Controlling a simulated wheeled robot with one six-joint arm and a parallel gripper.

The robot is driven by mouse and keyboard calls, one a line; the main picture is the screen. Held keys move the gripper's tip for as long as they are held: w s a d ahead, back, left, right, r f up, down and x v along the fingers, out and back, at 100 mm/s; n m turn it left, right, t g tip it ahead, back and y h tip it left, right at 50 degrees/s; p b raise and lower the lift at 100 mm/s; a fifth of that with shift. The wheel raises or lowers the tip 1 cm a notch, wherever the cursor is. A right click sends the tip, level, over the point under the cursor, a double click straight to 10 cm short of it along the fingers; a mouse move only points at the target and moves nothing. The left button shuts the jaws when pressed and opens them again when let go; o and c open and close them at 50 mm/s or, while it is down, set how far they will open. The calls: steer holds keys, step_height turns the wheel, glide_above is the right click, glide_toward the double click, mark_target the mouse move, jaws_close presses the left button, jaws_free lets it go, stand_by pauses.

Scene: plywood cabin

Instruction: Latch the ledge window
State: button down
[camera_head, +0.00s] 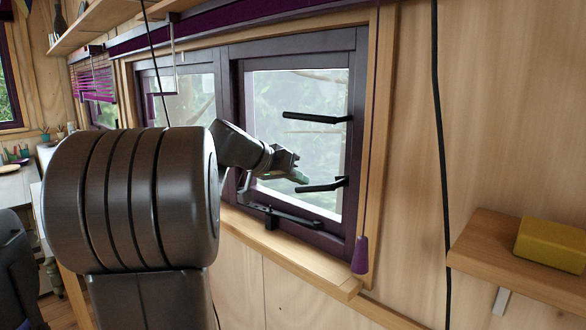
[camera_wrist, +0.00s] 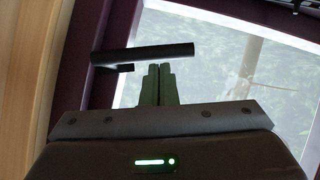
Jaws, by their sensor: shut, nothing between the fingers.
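The ledge window has a dark purple frame (camera_head: 357,150) with glass panes and trees outside. Two black handles stick out leftward from its right side, an upper handle (camera_head: 315,117) and a lower handle (camera_head: 325,186). My gripper (camera_head: 301,178) is in front of the pane, close to the left end of the lower handle. In the wrist view, my gripper (camera_wrist: 159,68) has its fingers together, with nothing between them. A black handle (camera_wrist: 143,54) lies across the view just beyond the fingertips; I cannot tell whether they touch it. I cannot tell whether the sash is fully closed.
A black stay bar (camera_head: 285,217) runs along the bottom of the window above the wooden sill (camera_head: 290,250). A purple tassel (camera_head: 360,255) and a black cable (camera_head: 441,150) hang at the right. A wooden shelf (camera_head: 490,258) holds a yellow block (camera_head: 552,242).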

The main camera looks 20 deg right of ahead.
mark_target(304, 216)
steer(key=shift+f, duration=0.2)
stand_by(0.3)
steer(key=shift+f+b, duration=0.15)
steer(key=shift+b, duration=0.15)
steer(key=shift+f+n+g, duration=0.1)
steer(key=shift+n+g, duration=0.2)
steer(key=shift+f+n+g+h+b, duration=0.7)
steer(key=shift+f+n+b, duration=0.1)
steer(key=shift+f+b, duration=0.4)
steer(key=f+n+g+b, duration=0.1)
steer(key=s+f+n+h+b, duration=0.1)
steer(key=shift+d+f+g+h+b, duration=0.15)
steer(key=shift+g+h+b, duration=0.15)
steer(key=shift+g, duration=0.1)
steer(key=s+f+n+h+b, duration=0.1)
steer(key=f+n+g+h+b, duration=0.1)
steer(key=n+b, duration=0.1)
steer(key=shift+s+d, duration=0.35)
steer(key=shift+s+d+f+n+g+h+b, duration=0.2)
steer(key=shift+s+n+h+b, duration=0.2)
steer(key=shift+n, duration=0.15)
steer(key=shift+s+d+f+n+g+h+b, duration=0.2)
steer(key=shift+s+n+h+b, duration=0.15)
steer(key=shift+n, duration=0.2)
